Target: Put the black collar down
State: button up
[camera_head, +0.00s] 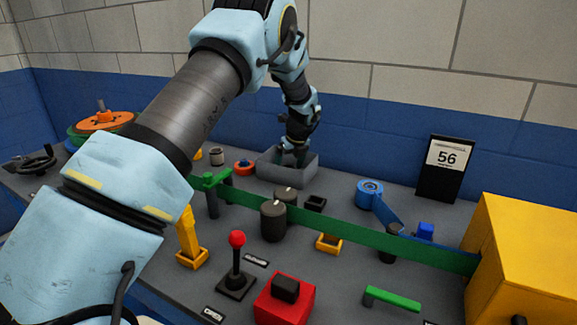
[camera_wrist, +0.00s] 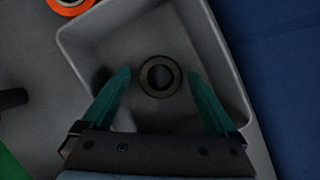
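The black collar (camera_wrist: 160,76) is a dark ring with a round hole. In the wrist view it lies inside a grey open-topped bin (camera_wrist: 86,28), seen from above, and it looks to rest on the bin's floor. My gripper (camera_wrist: 160,72) has its two teal fingers spread, one each side of the collar, with a visible gap to it on both sides. In the head view my gripper (camera_head: 289,157) reaches down into the grey bin (camera_head: 285,175) at the back of the panel. The collar is hidden there by the bin's wall.
An orange ring part (camera_head: 243,167) sits left of the bin. Dark cylinders (camera_head: 273,220) and a green belt (camera_head: 345,235) are in front. The blue wall is close behind.

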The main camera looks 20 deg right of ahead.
jog(key=b+v, duration=0.2)
jog(key=v, duration=1)
jog(key=shift+r, duration=0.2)
